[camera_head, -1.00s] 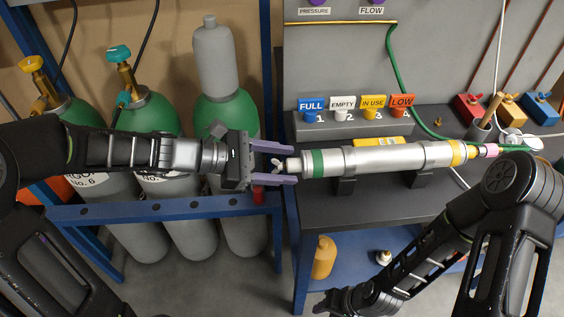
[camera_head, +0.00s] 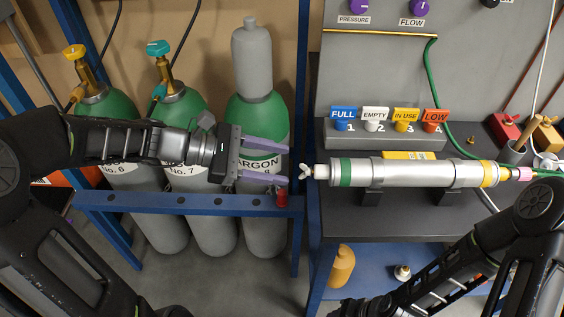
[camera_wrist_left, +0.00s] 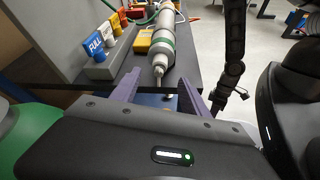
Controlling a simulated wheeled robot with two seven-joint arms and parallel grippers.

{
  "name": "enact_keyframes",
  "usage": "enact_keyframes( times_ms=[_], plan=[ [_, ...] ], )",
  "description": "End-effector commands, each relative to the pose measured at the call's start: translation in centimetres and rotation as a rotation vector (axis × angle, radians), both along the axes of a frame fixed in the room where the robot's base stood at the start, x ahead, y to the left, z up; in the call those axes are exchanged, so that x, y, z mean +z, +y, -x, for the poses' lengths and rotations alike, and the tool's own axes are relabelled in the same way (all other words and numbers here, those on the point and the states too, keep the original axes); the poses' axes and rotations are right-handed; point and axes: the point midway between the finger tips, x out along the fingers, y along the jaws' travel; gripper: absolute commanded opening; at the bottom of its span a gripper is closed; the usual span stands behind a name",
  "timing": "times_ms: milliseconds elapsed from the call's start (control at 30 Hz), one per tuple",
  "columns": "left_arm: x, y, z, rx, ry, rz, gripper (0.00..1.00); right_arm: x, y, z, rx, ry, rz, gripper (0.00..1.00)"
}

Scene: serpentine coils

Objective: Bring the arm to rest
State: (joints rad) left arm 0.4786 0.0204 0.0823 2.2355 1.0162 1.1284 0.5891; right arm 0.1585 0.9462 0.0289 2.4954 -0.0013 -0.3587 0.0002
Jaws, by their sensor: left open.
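My left gripper (camera_head: 285,164) is open and empty, with its two purple fingers pointing right. It is just left of the wing nut (camera_head: 304,172) on the end of the silver cylinder (camera_head: 408,172), with a small gap. The cylinder has a green band and a yellow band and lies level on supports on the dark bench. In the left wrist view the open fingers (camera_wrist_left: 157,92) frame the cylinder's near end (camera_wrist_left: 159,70) from a short distance. Of my right arm, only links show at the lower right; its gripper is out of the picture.
Green-and-grey gas cylinders (camera_head: 262,112) stand behind my left arm in a blue rack (camera_head: 190,203). A grey block with coloured tags (camera_head: 385,135) sits behind the silver cylinder. An orange bottle (camera_head: 342,266) stands on the lower shelf. Floor space lies below the left gripper.

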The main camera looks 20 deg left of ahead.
Motion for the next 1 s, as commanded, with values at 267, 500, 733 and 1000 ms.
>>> enact_keyframes(
  times_ms=[267, 500, 733, 1000],
  plan=[
    [0.0, -0.1, 0.0, 0.0, 0.0, 0.001, 0.53, 0.0, 0.0, 0.0, 0.0, 0.0, 0.0, 0.36],
    [-1.1, 0.7, -0.8, 0.016, -0.045, -0.071, 0.53, 0.0, 0.0, 0.0, 0.0, 0.0, 0.0, 0.36],
    [-10.9, 5.8, -1.5, -0.014, -0.154, -0.53, 0.53, 0.1, 0.0, 0.0, 0.0, 0.0, 0.0, 0.36],
    [-28.7, 4.8, 2.9, -0.615, -0.498, -1.124, 0.53, 1.3, 0.0, 0.0, -0.001, 0.001, 0.0, 0.36]
  ],
)
